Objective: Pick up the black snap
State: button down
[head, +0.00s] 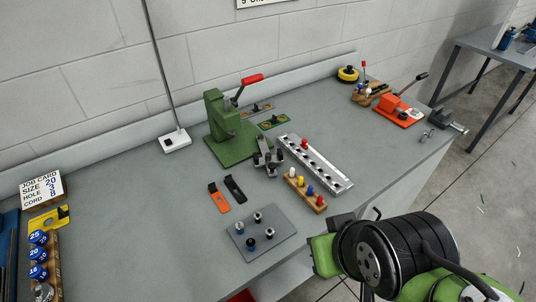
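A black, flat, elongated piece (235,188) lies on the grey bench, right beside a similar orange piece (218,198). It is the black item that stands out most, but I cannot tell for sure that it is the snap. Several small pegs with dark and pale parts stand on a grey plate (264,240) nearer to me. My arm (400,255) fills the lower right, over the bench's front edge. I cannot make out any gripper fingers, and nothing held is visible.
A green lever press (229,135) and a dark grey two-armed fixture (268,160) stand behind. Right are a slotted metal rail (320,165), a wooden peg block (307,192) and an orange clamp (398,110). Left are a job card (41,190) and blue numbered knobs (38,254). The bench's left middle is clear.

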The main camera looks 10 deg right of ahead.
aim_at(250, 242)
jog(key=k+j+u, duration=0.1)
jog(key=u, duration=0.3)
jog(key=j+u, duration=0.2)
jog(key=u, duration=0.25)
jog(key=j+u, duration=0.2)
jog(key=u, duration=0.2)
jog(key=k, duration=0.05)
